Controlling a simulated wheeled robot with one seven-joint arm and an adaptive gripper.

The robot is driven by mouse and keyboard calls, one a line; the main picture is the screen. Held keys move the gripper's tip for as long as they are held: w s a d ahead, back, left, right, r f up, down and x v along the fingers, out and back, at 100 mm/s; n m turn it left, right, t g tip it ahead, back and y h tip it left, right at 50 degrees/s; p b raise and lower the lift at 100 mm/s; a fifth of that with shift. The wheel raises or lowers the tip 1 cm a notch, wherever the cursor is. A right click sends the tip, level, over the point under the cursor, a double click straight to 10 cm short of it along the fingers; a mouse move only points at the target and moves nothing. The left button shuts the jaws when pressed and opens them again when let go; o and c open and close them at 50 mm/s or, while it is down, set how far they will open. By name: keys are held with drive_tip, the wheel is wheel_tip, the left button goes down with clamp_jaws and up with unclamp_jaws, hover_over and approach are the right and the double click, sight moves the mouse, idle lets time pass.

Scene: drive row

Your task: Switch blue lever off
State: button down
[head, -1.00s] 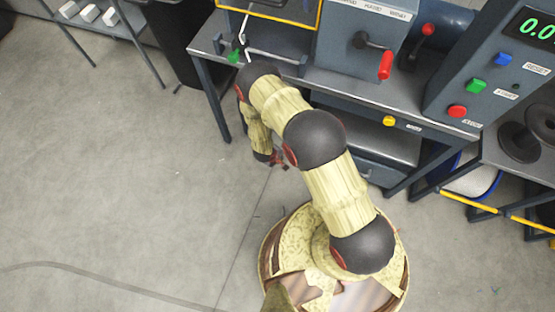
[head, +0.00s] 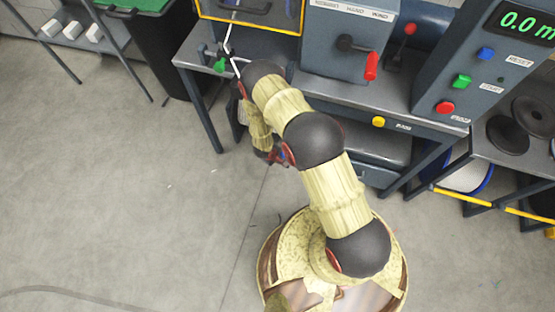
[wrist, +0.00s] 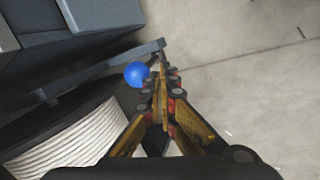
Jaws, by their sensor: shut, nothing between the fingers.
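The blue lever's round knob (wrist: 137,73) shows in the wrist view, just left of my gripper's fingers. A dark bar lies behind it, and its shaft is mostly hidden. My gripper (wrist: 163,70) is shut and empty, with the fingertips beside the knob; I cannot tell whether they touch it. In the head view my gripper (head: 281,159) hangs low in front of the bench, partly behind my own arm. A small bit of blue shows near it, too small to be sure it is the knob.
The bench (head: 330,88) carries a red-handled crank (head: 370,66), a red-knobbed lever (head: 409,29) and a green-knobbed lever (head: 219,65). A panel with buttons (head: 480,70) stands right. A ribbed white coil (wrist: 75,145) is close on the wrist view's left. Open floor (head: 120,210) lies left.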

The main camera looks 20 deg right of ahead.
drive_tip(key=shift+w+d+r+p, duration=0.35)
drive_tip(key=shift+w+d+p, duration=0.15)
drive_tip(key=shift+w+p, duration=0.3)
drive_tip(key=shift+s, duration=0.1)
